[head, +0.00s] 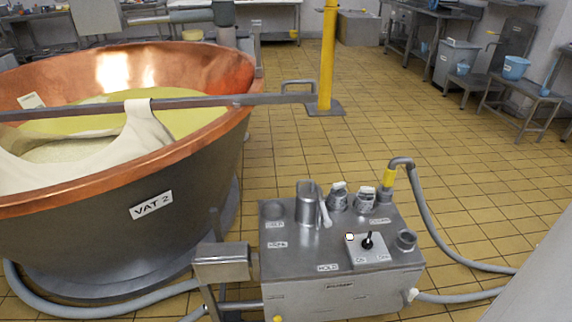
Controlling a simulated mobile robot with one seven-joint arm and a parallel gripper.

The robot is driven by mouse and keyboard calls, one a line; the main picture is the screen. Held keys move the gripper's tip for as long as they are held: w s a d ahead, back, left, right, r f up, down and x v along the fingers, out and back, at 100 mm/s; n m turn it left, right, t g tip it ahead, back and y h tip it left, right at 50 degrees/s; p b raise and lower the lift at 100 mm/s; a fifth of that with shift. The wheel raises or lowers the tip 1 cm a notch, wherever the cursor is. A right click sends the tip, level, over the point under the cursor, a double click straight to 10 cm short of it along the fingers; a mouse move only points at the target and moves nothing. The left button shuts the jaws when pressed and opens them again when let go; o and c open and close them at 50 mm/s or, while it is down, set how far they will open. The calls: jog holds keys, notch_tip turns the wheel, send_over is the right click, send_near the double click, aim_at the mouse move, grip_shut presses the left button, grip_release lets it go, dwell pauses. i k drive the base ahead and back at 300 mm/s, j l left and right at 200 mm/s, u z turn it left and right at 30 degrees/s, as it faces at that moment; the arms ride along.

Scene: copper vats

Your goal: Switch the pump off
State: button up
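The pump unit (340,285) is a grey metal box standing on the tiled floor at the lower middle right. On its top is a pale switch plate (378,258) with a black switch knob (367,241). The knob's lever points up, leaning slightly right. A small square lamp (349,237) at the plate's upper left corner looks whitish with an orange edge. The small lettering on the plate is too small to read surely. My gripper is not in view, so nothing is seen touching the switch.
A copper vat (95,185) marked VAT 2 stands at left, with a cloth over a bar (210,101). A grey hose (425,215) arches from the pump to the right. A yellow post (328,55) stands behind. Tiled floor behind the pump is mostly clear.

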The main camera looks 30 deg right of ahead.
aim_at(367, 243)
jog(key=z, duration=1.1)
